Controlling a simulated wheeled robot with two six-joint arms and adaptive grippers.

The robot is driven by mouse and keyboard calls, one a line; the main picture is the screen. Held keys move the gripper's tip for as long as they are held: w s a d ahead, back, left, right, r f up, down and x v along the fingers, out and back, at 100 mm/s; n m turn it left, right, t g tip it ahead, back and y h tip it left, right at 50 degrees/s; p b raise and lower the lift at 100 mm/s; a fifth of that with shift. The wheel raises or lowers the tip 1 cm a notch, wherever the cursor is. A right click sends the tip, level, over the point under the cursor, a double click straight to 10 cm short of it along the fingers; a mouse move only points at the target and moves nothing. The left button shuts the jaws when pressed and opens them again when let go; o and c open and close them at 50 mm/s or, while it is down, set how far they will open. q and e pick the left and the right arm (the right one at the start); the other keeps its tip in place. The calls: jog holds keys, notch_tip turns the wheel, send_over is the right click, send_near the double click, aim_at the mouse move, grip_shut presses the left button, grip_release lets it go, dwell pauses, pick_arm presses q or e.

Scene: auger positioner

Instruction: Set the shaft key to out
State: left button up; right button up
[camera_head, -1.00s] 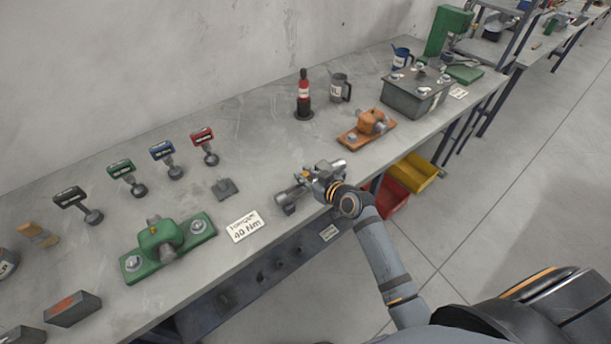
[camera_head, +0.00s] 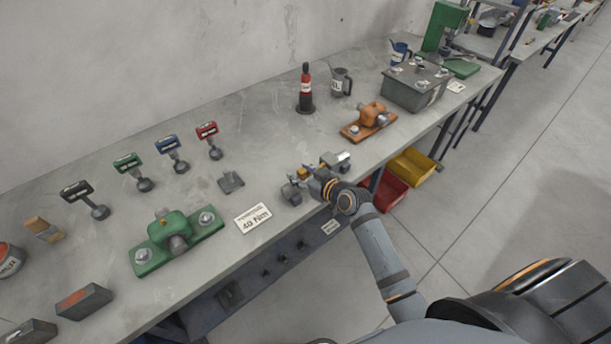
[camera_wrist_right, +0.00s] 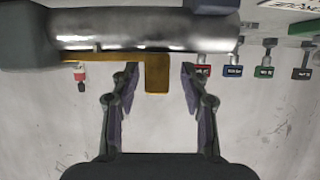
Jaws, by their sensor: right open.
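The shaft (camera_wrist_right: 145,30) is a shiny metal cylinder across the top of the right wrist view. The shaft key is a flat brass-coloured tab (camera_wrist_right: 157,75) that hangs from a brass strip along the shaft's edge. My right gripper (camera_wrist_right: 159,90) is open, with one finger on each side of the tab and a visible gap on both sides. In the head view my right gripper (camera_head: 308,180) is at the bench's front edge, in front of the shaft fixture (camera_head: 335,161), and partly hides it. My left gripper is not in view.
A 40 Nm card (camera_head: 253,219) and a green clamp block (camera_head: 177,241) lie to the left. An orange clamp block (camera_head: 369,122), a red-banded bottle (camera_head: 306,92) and a grey box (camera_head: 415,90) stand to the right.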

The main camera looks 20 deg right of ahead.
jog(key=v, duration=1.1)
jog(key=shift+s+r, duration=0.15)
jog(key=shift+s, duration=0.2)
jog(key=s+d+f+m+g+h, duration=0.15)
jog(key=d+f, duration=0.25)
jog(key=f, duration=0.6)
jog(key=s+d+f+m+g+h, duration=0.1)
jog(key=s+d+f+h, duration=0.2)
jog(key=f, duration=0.6)
jog(key=s+d+f+m+g, duration=0.15)
jog(key=d+f, duration=0.35)
jog(key=f, duration=0.5)
jog(key=s+f+g+h, duration=0.1)
jog(key=s+f+g, duration=0.3)
jog(key=s+f, duration=1.2)
jog(key=s+a+f+g, duration=0.1)
jog(key=s+a+f, duration=0.1)
jog(key=s, duration=0.5)
jog(key=s+a+f+g, duration=0.2)
jog(key=s+f, duration=0.1)
jog(key=s, duration=0.5)
jog(key=shift+s+a+f, duration=0.25)
jog(key=shift+a+f, duration=0.1)
jog(key=shift+a, duration=0.05)
